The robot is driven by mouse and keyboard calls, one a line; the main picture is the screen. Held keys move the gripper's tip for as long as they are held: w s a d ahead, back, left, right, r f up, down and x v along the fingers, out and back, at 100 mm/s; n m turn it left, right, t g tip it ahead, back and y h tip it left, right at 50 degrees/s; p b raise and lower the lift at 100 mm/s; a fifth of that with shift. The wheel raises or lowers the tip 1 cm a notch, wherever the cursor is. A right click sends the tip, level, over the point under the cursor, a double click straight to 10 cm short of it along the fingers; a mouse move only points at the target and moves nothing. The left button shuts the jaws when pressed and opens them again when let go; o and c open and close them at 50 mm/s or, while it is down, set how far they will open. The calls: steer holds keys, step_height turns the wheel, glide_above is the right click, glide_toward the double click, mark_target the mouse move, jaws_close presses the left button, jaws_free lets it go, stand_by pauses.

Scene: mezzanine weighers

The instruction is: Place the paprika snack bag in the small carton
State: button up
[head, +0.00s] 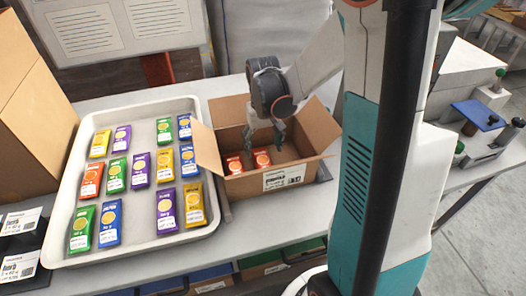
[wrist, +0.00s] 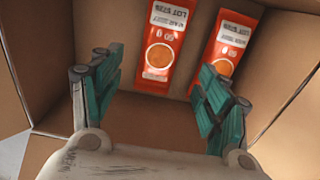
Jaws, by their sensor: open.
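The small carton (head: 245,187) stands open on the table with flaps spread and a white label reading "paprika" on its front. Two orange-red snack bags lie inside on its floor, a left one (head: 234,165) and a right one (head: 262,158). In the wrist view, the left bag (wrist: 160,50) shows beyond and between my teal fingers, and the right bag (wrist: 228,48) is partly behind the right finger. My gripper (head: 264,137) is open and empty, pointing down into the carton. A similar orange-red bag (head: 91,181) lies in the tray at the left.
The white tray (head: 140,247) left of the carton holds several green, purple, yellow and blue bags. A tall cardboard box (head: 30,100) stands at the far left, with dark label cards (head: 22,245) in front of it. Crates show below the table edge.

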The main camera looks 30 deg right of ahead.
mark_target(263, 160)
step_height(263, 160, up, 5)
steer(key=shift+p, duration=0.6)
